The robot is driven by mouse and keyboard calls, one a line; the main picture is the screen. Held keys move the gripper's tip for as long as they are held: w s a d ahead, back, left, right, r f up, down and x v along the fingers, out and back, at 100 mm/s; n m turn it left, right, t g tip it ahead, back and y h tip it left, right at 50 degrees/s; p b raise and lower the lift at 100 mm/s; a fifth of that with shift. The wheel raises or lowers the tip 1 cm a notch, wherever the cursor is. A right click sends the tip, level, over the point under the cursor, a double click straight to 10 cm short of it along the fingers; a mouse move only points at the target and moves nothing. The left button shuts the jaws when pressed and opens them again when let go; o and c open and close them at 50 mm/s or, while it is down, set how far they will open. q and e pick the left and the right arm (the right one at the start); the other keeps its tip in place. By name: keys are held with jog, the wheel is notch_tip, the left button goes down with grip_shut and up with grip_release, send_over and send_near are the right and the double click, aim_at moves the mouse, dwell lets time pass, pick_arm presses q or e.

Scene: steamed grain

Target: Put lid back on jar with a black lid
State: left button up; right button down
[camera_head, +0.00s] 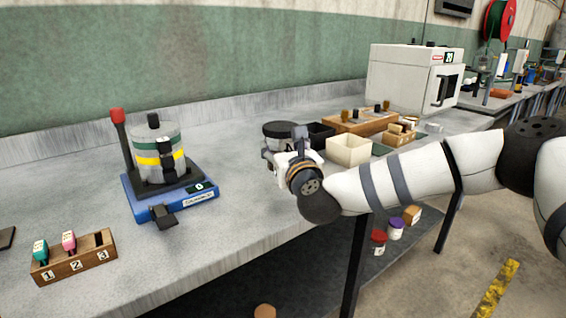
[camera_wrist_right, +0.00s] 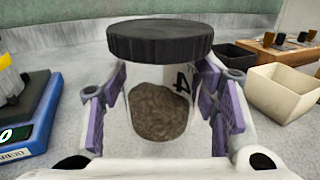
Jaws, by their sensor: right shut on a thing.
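The jar with a black lid is a clear jar (camera_wrist_right: 160,108) with brown grain inside and a pale label marked 4. Its black lid (camera_wrist_right: 160,40) sits at the top of the jar and looks level; the rim under it is hidden. In the head view the jar (camera_head: 278,144) and lid (camera_head: 285,129) show near the middle of the bench, partly behind my right gripper. My right gripper (camera_wrist_right: 165,100) has its purple-padded fingers on both sides of the jar body, below the lid, shut on the jar. My left gripper is not in view.
A blue device (camera_head: 172,197) with a banded canister (camera_head: 156,148) stands to the left. A wooden rack (camera_head: 74,259) is at the front left. A cream open box (camera_head: 348,150), a black box (camera_head: 320,136) and a wooden holder (camera_head: 366,122) stand right of the jar.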

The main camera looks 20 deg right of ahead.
jog(key=shift+r, duration=0.1)
jog(key=f, duration=0.4)
jog(key=shift+w+d+f, duration=0.1)
jog(key=shift+w+d, duration=0.05)
jog(key=shift+w, duration=0.25)
jog(key=shift+f+b, duration=0.1)
jog(key=shift+b, duration=0.2)
jog(key=c, duration=1)
grip_release()
jog(key=shift+f, duration=0.15)
jog(key=shift+c, duration=0.2)
jog(key=o, duration=0.4)
jog(key=shift+o, duration=0.2)
